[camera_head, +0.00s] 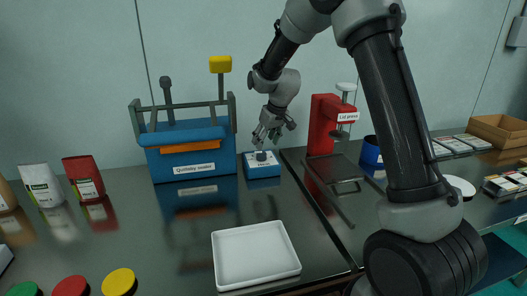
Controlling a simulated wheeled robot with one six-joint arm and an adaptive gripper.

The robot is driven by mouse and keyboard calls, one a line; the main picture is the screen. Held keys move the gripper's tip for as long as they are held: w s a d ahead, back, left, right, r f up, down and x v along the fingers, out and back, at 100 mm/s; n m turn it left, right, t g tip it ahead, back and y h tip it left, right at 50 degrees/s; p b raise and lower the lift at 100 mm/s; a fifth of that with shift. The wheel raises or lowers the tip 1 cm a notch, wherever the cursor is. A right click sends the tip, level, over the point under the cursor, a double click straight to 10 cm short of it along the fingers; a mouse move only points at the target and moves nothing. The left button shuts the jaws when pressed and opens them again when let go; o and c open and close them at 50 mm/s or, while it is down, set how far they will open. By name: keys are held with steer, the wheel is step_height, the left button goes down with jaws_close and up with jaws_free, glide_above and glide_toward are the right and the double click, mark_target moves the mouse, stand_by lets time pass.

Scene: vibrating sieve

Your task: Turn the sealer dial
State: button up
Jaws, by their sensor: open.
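My gripper (266,142) is just above the knob, pointing down. Its fingers are open around or just above the knob; I cannot tell whether they touch it. The fingertips partly cover the knob.
A red lid press (323,125) stands to the right. A white tray (255,257) lies in front. Pouches and coloured lids are at left. The bench between the toolbox and the tray is clear.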

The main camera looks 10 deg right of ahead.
mark_target(262, 153)
steer(key=x, duration=0.6)
steer(key=shift+f, duration=0.25)
steer(key=c, duration=1)
